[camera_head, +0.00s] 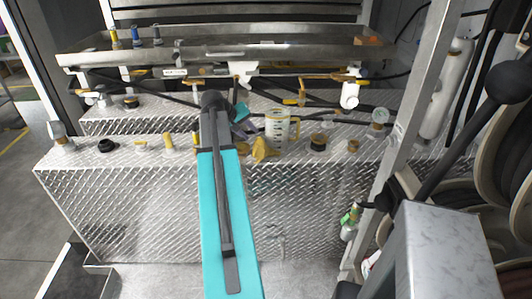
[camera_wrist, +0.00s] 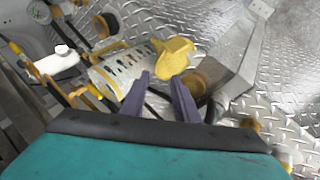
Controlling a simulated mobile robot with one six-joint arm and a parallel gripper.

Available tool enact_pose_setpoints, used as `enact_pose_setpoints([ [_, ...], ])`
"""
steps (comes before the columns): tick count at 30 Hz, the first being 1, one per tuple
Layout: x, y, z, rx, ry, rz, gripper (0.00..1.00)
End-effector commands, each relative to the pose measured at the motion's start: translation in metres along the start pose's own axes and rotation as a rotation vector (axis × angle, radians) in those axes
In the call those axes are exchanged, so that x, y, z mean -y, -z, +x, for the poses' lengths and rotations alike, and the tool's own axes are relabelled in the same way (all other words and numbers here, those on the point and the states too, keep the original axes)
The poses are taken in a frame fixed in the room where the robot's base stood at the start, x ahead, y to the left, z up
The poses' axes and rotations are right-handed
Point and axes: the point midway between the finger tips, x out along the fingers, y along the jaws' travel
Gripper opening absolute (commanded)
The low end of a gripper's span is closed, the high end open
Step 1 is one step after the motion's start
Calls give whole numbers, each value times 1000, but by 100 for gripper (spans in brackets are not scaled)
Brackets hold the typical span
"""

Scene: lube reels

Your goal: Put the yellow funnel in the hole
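The yellow funnel (camera_head: 262,150) stands on the front edge of the diamond-plate tank top, just right of my gripper (camera_head: 243,122). In the wrist view, the funnel (camera_wrist: 173,57) lies just beyond the tips of my two purple fingers (camera_wrist: 161,80). The fingers are spread apart with nothing visibly held between them. The funnel appears outside the grip; whether a fingertip touches it I cannot tell. I cannot make out an open hole for certain; several fittings with dark or brass tops stand along the tank, including one (camera_head: 318,142) right of the funnel.
A white measuring jug (camera_head: 280,128) with yellow trim stands close behind the funnel. Yellow-handled valves and black hoses run behind it, under a metal tray (camera_head: 230,54). A metal post (camera_head: 405,130) and hose reels (camera_head: 510,150) bound the right side.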

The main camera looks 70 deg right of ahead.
Motion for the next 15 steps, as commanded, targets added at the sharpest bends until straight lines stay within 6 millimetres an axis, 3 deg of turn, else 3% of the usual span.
enact_pose_setpoints([
  [15,-1,0,54,2,0,1,28],
])
